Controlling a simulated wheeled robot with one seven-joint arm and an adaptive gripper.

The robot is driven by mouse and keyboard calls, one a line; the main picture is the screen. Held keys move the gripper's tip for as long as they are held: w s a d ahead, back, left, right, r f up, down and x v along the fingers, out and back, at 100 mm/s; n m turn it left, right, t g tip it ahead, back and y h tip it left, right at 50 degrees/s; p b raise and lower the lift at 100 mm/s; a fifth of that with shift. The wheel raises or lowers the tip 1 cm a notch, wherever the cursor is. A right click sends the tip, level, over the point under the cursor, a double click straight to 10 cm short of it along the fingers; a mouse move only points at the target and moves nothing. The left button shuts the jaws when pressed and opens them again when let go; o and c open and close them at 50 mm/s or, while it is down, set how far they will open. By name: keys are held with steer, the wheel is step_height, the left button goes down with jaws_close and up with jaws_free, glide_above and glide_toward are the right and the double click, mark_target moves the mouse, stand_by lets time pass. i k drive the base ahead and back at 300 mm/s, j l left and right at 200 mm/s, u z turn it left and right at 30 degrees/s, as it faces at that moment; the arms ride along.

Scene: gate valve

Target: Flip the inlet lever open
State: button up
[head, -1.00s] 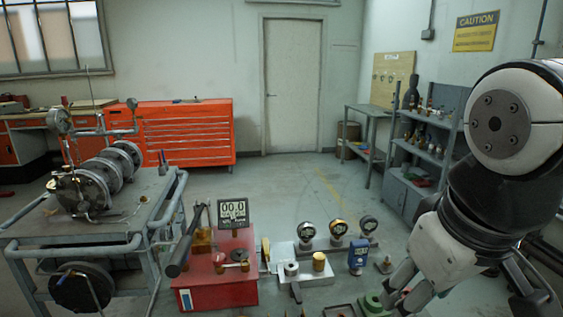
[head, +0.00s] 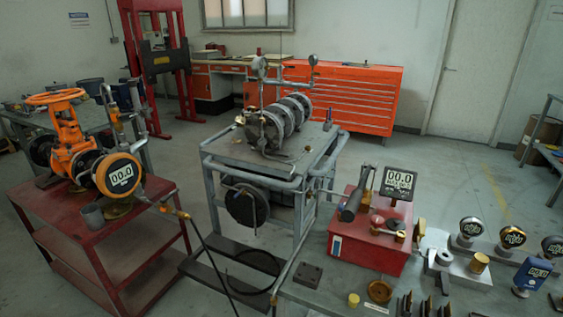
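An orange gate valve (head: 68,135) with a handwheel on top stands on a red cart (head: 95,245) at the left of the head view. A round orange-rimmed digital gauge (head: 120,176) reading 00.0 is at its near right end. A small yellow-orange fitting (head: 178,211) sits on the line right of the valve, with a dark hose running down from it. Another small orange part (head: 114,112) is on the upright pipework behind the gauge. I cannot tell which of these is the inlet lever, or its position. My gripper is not in view.
A grey frame table (head: 225,150) with a flanged pipe assembly stands right of the cart. A red test pump (head: 370,240) and several gauges are on the bench (head: 335,300) at front right. The hose hangs down between cart and bench. Open floor lies behind.

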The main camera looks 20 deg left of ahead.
mark_target(164, 199)
steer(key=j+u, duration=0.25)
steer(key=u, duration=0.25)
steer(key=j+u, duration=0.25)
steer(key=u, duration=0.25)
steer(key=i+j+u, duration=0.1)
steer(key=u, duration=0.4)
steer(key=j, duration=0.1)
